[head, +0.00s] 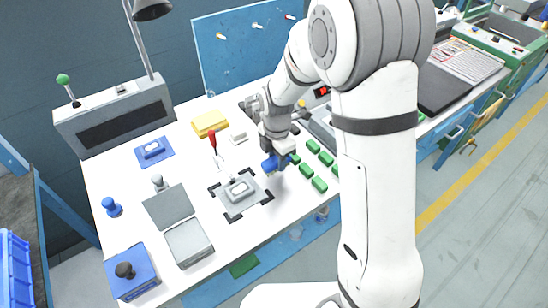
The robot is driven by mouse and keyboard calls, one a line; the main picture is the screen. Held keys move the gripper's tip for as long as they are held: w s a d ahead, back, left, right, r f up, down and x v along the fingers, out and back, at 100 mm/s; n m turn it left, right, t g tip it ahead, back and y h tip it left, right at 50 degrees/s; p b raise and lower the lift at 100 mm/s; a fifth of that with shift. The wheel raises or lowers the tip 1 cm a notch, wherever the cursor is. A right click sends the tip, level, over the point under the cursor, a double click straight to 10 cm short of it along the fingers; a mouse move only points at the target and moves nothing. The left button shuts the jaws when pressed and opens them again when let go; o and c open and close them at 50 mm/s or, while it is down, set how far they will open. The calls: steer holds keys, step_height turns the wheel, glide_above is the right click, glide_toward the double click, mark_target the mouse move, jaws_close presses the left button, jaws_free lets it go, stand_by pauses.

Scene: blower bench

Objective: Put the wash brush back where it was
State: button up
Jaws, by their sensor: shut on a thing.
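My gripper (278,151) is over the middle of the white bench, pointing down. It is shut on a small blue thing (269,165), which shows just below and left of the fingers. Its shape is mostly hidden, so I cannot tell for sure that it is the wash brush. It is close over the bench, right of a grey part (240,188) on a dark-cornered mat. I cannot tell whether it touches the bench. A red-handled tool (213,140) stands left of the gripper, and its lower end is unclear.
Several green blocks (319,185) lie right of my gripper. A yellow block (209,123), a blue mat (154,151), an open grey case (188,243), a blue bulb-like thing (111,207) and a blue box (132,272) with a black knob are to the left. My arm hides part of the right side.

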steer(key=shift+f, duration=0.1)
steer(key=o, duration=1)
steer(key=shift+s, duration=0.1)
steer(key=shift+c, duration=0.2)
step_height(320, 180, up, 12)
steer(key=s+d+r+m+t, duration=0.1)
steer(key=s+d+r+m, duration=0.1)
steer(key=s+d+m, duration=0.4)
steer(key=s+d+r+m+t, duration=0.1)
steer(key=s+d+r+m, duration=0.2)
steer(key=s+d+m, duration=0.4)
steer(key=s+m, duration=0.6)
steer(key=m, duration=0.5)
steer(key=shift+d+m, duration=0.3)
steer(key=shift+m, duration=0.1)
steer(key=shift+s+r, duration=0.1)
